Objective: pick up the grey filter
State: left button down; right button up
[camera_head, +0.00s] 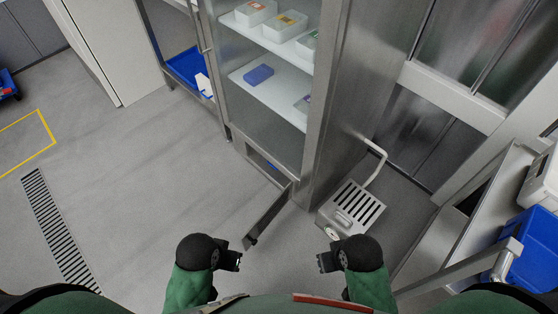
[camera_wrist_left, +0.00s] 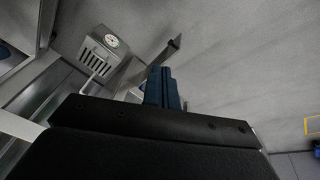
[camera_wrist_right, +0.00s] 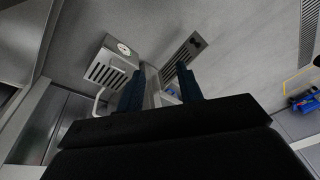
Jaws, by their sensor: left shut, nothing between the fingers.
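I cannot tell for certain which thing is the grey filter. A grey slotted metal box (camera_head: 352,207) with a round dial and a bent pipe stands on the floor right of the cabinet; it also shows in the left wrist view (camera_wrist_left: 98,52) and right wrist view (camera_wrist_right: 110,66). A thin grey panel (camera_head: 268,216) sticks out at the cabinet's bottom; in the right wrist view it shows dark slots (camera_wrist_right: 182,58). My left gripper (camera_head: 240,262) is shut and empty. My right gripper (camera_head: 324,262) is open and empty, its fingers apart. Both are near my body, touching neither thing.
The open cabinet (camera_head: 262,115) holds white tubs (camera_head: 290,25) and a blue box (camera_head: 258,75) on its shelves. A steel bench with a blue bin (camera_head: 530,250) stands at the right. A floor drain (camera_head: 60,230) lies at the left. The floor between is clear.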

jog(key=shift+w+a+r, duration=0.2)
jog(key=shift+w, duration=0.05)
jog(key=shift+a, duration=0.1)
pick_arm(q)
jog(key=c, duration=2.1)
grip_release()
pick_arm(e)
jog(key=shift+w, duration=0.1)
